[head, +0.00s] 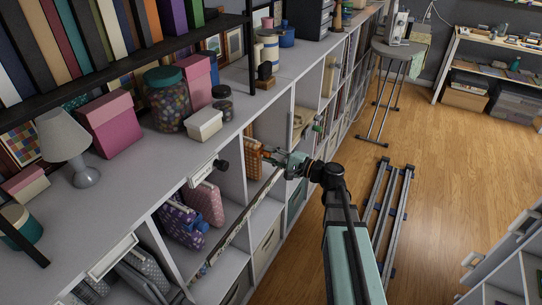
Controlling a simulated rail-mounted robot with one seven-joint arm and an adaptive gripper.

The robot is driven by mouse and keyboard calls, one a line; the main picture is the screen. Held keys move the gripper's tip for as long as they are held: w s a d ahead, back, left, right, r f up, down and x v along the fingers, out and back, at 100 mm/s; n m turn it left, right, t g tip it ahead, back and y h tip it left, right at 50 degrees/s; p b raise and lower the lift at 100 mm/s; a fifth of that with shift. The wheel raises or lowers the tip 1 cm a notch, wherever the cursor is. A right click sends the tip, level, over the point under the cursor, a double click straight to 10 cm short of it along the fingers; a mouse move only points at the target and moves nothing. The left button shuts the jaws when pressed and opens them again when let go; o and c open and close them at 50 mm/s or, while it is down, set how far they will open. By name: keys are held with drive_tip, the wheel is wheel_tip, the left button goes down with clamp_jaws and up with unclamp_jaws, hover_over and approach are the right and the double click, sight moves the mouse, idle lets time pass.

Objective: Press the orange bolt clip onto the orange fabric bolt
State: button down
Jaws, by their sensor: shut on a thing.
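The orange fabric bolt (252,160) stands upright in a cubby of the white shelf unit, left of my gripper. It has a patterned face, and its right part is partly hidden by my gripper. My gripper (269,154) reaches into the cubby opening from the right. It is shut on the small orange bolt clip (265,152), of which only a little shows between the fingertips. The clip is close to the bolt's right side; I cannot tell whether they touch.
The cubby to the left holds purple (178,224) and pink (206,203) fabric bolts. A white box (204,124), a candy jar (166,100) and a lamp (63,140) stand on the counter (150,165) above. Metal rails (388,210) lie on the open wooden floor at right.

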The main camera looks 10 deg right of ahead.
drive_tip(key=c, duration=0.8)
unclamp_jaws()
drive_tip(key=shift+s+d, duration=0.1)
